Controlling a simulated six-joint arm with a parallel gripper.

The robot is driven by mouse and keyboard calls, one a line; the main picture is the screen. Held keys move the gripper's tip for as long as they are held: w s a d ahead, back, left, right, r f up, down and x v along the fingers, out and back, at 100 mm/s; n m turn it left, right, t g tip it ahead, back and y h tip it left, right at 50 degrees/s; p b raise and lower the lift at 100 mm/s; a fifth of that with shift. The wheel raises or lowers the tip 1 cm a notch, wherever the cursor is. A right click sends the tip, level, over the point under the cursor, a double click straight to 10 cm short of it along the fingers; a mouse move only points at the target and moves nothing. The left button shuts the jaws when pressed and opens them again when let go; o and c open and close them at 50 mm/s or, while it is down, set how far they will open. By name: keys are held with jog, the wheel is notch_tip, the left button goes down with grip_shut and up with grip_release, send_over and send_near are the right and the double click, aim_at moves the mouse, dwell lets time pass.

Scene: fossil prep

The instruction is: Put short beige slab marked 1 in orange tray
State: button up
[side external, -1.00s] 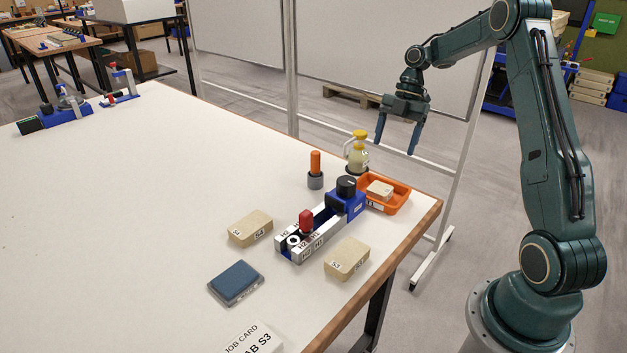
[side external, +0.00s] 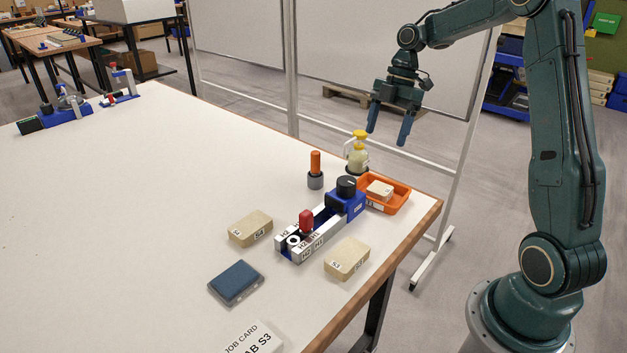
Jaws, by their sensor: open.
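The orange tray (side external: 402,196) stands near the right edge of the table. A short beige slab (side external: 380,189) lies in it; its marking is too small to read for certain. A beige slab marked S3 (side external: 347,259) lies on the table in front of the blue and metal vise. Another beige slab, marked S4 (side external: 250,228), lies left of the vise. My gripper (side external: 389,137) is open and empty, pointing down in the air above and behind the tray, touching nothing.
The blue vise (side external: 345,203) with a red-topped piece (side external: 306,222) stands beside the tray. A yellow-topped bottle (side external: 358,154) and an orange-handled tool in a grey holder (side external: 315,171) stand behind it. A blue pad (side external: 236,281) and a job card (side external: 253,339) lie in front.

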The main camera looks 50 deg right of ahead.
jog(key=s+a+r+m+t+h, duration=0.1)
jog(key=s+a+r+m, duration=0.3)
jog(key=a, duration=0.3)
jog(key=s+a+r+m+t+h, duration=0.1)
jog(key=s+a+r+m, duration=0.35)
jog(key=a, duration=0.25)
jog(key=s+a+m+t, duration=0.1)
jog(key=s+a+m, duration=0.1)
jog(key=s+m, duration=0.2)
jog(key=s+a+m+t+h, duration=0.1)
jog(key=s+a+m+t, duration=0.1)
jog(key=s, duration=0.7)
jog(key=shift+a+f+m+h, duration=0.3)
jog(key=shift+f+m, duration=0.05)
jog(key=shift+m, duration=0.5)
